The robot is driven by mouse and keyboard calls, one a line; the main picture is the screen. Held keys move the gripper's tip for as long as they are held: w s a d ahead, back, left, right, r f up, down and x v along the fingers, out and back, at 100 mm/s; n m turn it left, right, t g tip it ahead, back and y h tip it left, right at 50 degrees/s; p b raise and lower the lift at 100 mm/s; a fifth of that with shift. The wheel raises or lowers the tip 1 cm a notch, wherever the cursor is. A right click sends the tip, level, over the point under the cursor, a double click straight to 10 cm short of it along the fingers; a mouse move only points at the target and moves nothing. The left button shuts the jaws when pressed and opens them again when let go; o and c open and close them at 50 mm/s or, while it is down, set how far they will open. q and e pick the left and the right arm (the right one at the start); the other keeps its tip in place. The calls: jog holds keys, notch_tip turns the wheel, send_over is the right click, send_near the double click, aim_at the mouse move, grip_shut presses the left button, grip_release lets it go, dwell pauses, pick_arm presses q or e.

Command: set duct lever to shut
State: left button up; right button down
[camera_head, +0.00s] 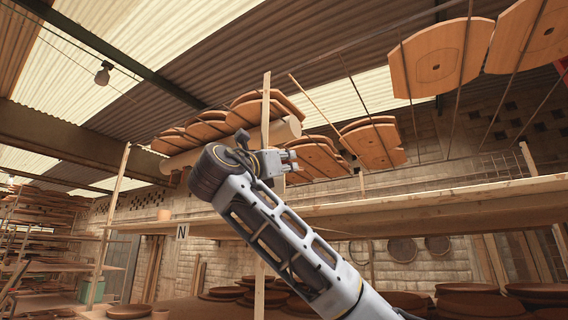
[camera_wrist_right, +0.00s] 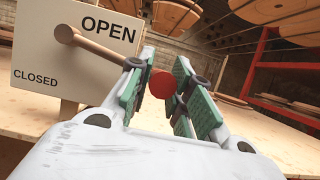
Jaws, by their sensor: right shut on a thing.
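The duct lever (camera_wrist_right: 95,44) shows in the right wrist view as a wooden rod with a red ball knob (camera_wrist_right: 161,84). It runs from a pivot on the left side of a pale panel (camera_wrist_right: 50,55), rightward and slightly down, passing under the word OPEN. CLOSED is printed at the panel's lower left. My right gripper (camera_wrist_right: 159,80) is shut on the lever at its knob end, with green-padded fingers on both sides. In the head view my right gripper (camera_head: 290,163) is raised near the middle; I cannot make out the lever there. My left gripper is not in view.
Long wooden shelves (camera_head: 420,202) run behind my right arm, with round boards (camera_head: 480,300) below. Wooden panels (camera_head: 440,60) rest on overhead rods. A red rack (camera_wrist_right: 262,50) stands at the right in the wrist view. A small plate lettered N (camera_head: 182,232) is left of my arm.

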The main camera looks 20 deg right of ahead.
jog(key=shift+f, duration=0.15)
jog(key=shift+w+a+f+m+g+h+b, duration=0.1)
jog(key=shift+f+m+g+h+b, duration=0.15)
jog(key=shift+f+m+b, duration=0.3)
jog(key=shift+w+a+f+m+g+h+b, duration=0.15)
jog(key=shift+f+m+g+b, duration=0.15)
jog(key=shift+m, duration=0.35)
jog(key=shift+w+a+f+m+g+h+b, duration=0.3)
jog(key=shift+f+m+g, duration=0.35)
jog(key=shift+m, duration=0.65)
jog(key=shift+w+a+f+m+g+h+b, duration=0.1)
jog(key=shift+w+a+f+m+g+b, duration=0.15)
jog(key=shift+w+f+m+g, duration=0.7)
jog(key=shift+s+a+f+m+g+h+b, duration=0.25)
jog(key=shift+f+m, duration=0.2)
jog(key=shift+m, duration=1.2)
jog(key=shift+w, duration=0.15)
jog(key=c, duration=1.3)
grip_release()
